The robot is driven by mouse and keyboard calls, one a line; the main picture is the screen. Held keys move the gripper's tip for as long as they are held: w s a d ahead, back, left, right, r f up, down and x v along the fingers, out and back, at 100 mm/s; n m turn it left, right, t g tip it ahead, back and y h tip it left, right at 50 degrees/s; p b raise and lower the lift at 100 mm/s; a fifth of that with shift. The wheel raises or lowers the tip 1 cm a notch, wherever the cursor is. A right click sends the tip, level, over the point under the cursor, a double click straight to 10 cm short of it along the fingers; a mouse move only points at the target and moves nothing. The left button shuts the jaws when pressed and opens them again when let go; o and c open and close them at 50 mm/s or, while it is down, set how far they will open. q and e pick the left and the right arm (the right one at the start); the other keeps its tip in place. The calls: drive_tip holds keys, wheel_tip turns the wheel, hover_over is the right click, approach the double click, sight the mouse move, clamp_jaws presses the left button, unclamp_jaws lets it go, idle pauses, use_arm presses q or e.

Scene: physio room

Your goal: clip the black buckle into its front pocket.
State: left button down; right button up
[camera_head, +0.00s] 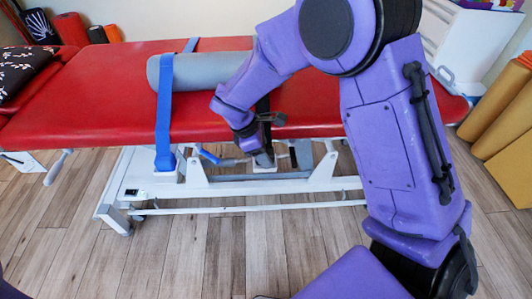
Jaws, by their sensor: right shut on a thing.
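My right gripper (262,149) is at the front edge of the red treatment table, below its top. It is shut on the black buckle (265,160), which is small and partly hidden by the fingers. The black strap (263,104) runs down over the grey bolster to it, partly behind my arm. A white front pocket (264,169) shows just under the buckle on the table frame. I cannot tell whether the buckle touches it or is inside it. My left gripper is not in view.
The grey bolster (200,73) lies across the red table (95,90). A blue strap (165,110) crosses it and ends at another white pocket (168,176). Orange rolls (500,110) stand right. The wooden floor in front is clear.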

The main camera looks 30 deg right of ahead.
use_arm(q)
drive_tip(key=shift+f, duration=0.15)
use_arm(e)
drive_tip(key=shift+s+a+f, duration=0.15)
drive_tip(key=shift+s+f, duration=0.2)
drive_tip(key=shift+f, duration=0.15)
drive_tip(key=o, duration=1.2)
drive_tip(key=shift+f, duration=0.1)
drive_tip(key=shift+c, duration=0.2)
drive_tip(key=p+v, duration=0.1)
drive_tip(key=v, duration=0.1)
drive_tip(key=p+v, duration=0.2)
drive_tip(key=v, duration=0.1)
drive_tip(key=p+v, duration=0.1)
drive_tip(key=v, duration=0.2)
drive_tip(key=shift+w+d+r, duration=0.25)
drive_tip(key=shift+d, duration=0.1)
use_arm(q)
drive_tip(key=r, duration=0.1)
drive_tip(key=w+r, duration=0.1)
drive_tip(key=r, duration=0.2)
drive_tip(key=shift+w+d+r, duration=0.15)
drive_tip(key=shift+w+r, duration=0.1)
use_arm(e)
drive_tip(key=shift+w+a+r, duration=0.15)
drive_tip(key=shift+w+r, duration=0.05)
drive_tip(key=shift+r, duration=0.15)
